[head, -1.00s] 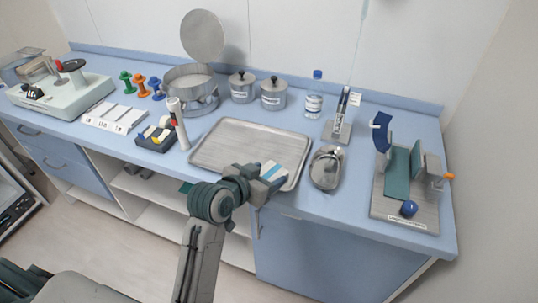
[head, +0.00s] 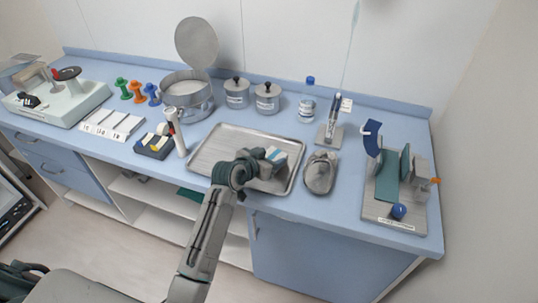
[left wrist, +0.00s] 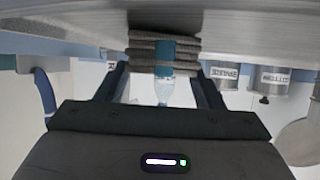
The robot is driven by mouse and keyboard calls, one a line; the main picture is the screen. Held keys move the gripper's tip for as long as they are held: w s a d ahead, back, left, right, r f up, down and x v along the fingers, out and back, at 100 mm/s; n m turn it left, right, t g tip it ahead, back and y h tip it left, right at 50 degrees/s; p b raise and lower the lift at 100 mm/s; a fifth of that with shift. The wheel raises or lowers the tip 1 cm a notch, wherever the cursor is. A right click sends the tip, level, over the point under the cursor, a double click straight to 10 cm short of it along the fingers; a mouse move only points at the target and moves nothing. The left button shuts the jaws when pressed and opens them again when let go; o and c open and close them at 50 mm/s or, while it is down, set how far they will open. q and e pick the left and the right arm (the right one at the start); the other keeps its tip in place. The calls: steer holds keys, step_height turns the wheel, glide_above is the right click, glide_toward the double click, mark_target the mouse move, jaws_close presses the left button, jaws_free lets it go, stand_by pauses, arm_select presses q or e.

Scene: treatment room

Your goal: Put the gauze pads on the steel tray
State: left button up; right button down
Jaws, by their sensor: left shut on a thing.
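The steel tray (head: 232,140) lies on the blue counter near its front edge; no other thing shows on it. My left gripper (head: 268,160) is over the right part of the tray, shut on the gauze pads (head: 276,155). In the left wrist view the gauze pads (left wrist: 150,50) are a grey stack with a teal band, between the two fingers (left wrist: 163,85). The tray (left wrist: 80,18) fills the top of that upside-down view, very close to the stack. I cannot tell whether they touch. My right gripper is not in view.
A metal kidney-shaped dish (head: 320,173) stands just right of the tray. A white cylinder (head: 176,132) and a dark box (head: 155,145) are on its left. Lidded jars (head: 268,98) and a bottle (head: 307,103) stand behind. A stand with teal pads (head: 388,180) is far right.

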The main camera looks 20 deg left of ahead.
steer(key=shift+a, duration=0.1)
arm_select(q)
steer(key=shift+f, duration=0.15)
steer(key=o, duration=1)
steer(key=shift+c, duration=0.2)
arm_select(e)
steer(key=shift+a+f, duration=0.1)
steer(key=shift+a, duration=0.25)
